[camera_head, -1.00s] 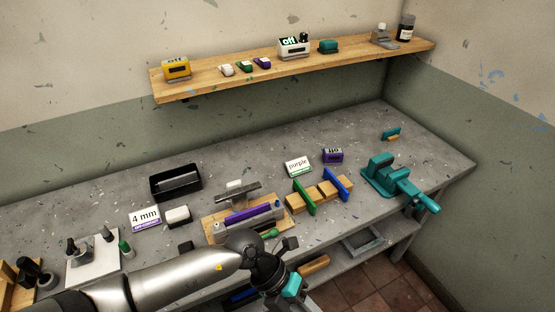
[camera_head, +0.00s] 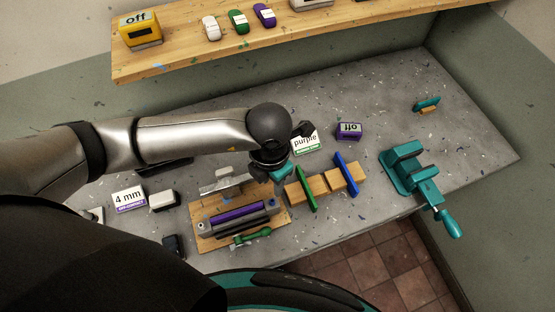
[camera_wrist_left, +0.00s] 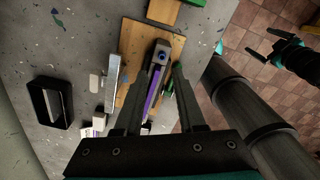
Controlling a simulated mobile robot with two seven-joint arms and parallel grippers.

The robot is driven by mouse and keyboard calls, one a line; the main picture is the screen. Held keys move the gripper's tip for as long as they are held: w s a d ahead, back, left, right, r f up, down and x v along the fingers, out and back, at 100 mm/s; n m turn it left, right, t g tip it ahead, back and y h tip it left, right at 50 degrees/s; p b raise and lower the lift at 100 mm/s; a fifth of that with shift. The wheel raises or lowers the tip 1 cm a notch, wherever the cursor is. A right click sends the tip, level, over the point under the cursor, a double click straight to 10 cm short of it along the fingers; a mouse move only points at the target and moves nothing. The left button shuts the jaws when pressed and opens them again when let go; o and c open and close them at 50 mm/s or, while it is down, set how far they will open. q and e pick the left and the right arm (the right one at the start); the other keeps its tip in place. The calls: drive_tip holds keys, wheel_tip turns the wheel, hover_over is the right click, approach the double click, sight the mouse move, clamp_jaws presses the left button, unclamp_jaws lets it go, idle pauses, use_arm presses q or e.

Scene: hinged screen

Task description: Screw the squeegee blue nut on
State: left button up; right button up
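The squeegee (camera_head: 240,217) lies on a wooden board (camera_head: 208,244), a grey bar with a purple strip. In the left wrist view its purple strip (camera_wrist_left: 152,98) runs toward a grey end block with a blue nut-like piece (camera_wrist_left: 162,55). My left gripper (camera_head: 283,178) is above the board's right end in the head view. In the left wrist view the left gripper (camera_wrist_left: 168,70) has its fingers apart with nothing between them, just short of the blue piece.
A green-handled tool (camera_head: 252,237) lies at the board's front edge. Wooden blocks with green and blue plates (camera_head: 312,188) stand just right. A teal vise (camera_head: 408,170) is farther right. A black tray (camera_wrist_left: 50,103) is behind.

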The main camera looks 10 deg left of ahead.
sight(272, 201)
use_arm(q)
drive_tip(key=f, duration=0.1)
drive_tip(key=f+b, duration=0.1)
drive_tip(key=shift+s+f, duration=0.4)
wheel_tip(272, 201, down, 6)
drive_tip(key=b, duration=0.5)
drive_tip(key=shift+w+f, duration=0.1)
drive_tip(key=shift+f, duration=0.15)
drive_tip(key=shift+r, duration=0.25)
drive_tip(key=shift+c, duration=0.6)
clamp_jaws()
use_arm(e)
wheel_tip(272, 201, down, 6)
drive_tip(key=s, duration=0.2)
